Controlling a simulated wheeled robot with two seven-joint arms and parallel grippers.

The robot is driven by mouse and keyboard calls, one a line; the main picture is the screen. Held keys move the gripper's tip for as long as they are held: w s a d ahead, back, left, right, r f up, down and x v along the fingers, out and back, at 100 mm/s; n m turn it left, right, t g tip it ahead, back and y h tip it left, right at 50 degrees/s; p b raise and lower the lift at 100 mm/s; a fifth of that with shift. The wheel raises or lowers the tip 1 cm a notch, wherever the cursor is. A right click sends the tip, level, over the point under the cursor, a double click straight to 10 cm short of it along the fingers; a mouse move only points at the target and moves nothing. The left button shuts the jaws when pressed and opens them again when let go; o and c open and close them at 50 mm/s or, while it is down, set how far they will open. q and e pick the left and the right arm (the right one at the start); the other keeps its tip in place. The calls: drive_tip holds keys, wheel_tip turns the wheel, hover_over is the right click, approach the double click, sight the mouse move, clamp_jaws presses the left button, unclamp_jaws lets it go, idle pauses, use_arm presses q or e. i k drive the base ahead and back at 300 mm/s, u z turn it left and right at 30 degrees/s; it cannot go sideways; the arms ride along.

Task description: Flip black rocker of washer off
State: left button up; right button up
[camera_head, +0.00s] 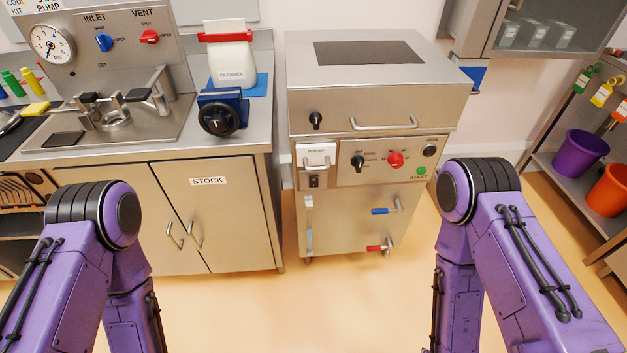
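The washer (345,235) is a steel cabinet machine in the middle of the view. Its black rocker (314,181) is a small switch on the left of the front panel, just below a white drawer with a handle (316,161). The rocker is too small to tell which way it is tipped. My purple arms come in at the lower left and lower right, with their forearms hanging down in front of the washer's sides. Neither gripper shows; both are outside the picture.
The panel also has a black knob (358,161), a red knob (396,159) and a green button (422,170). Blue (380,211) and red (375,248) valve handles stick out below. A steel cabinet (210,215) stands left. The floor (300,310) in front is clear.

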sight(312, 179)
drive_tip(key=z, duration=0.55)
drive_tip(key=k, duration=1.35)
drive_tip(key=z, duration=0.2)
drive_tip(key=i, duration=0.35)
drive_tip(key=u, duration=1)
drive_tip(key=i, duration=1.4)
drive_tip(key=z, duration=0.3)
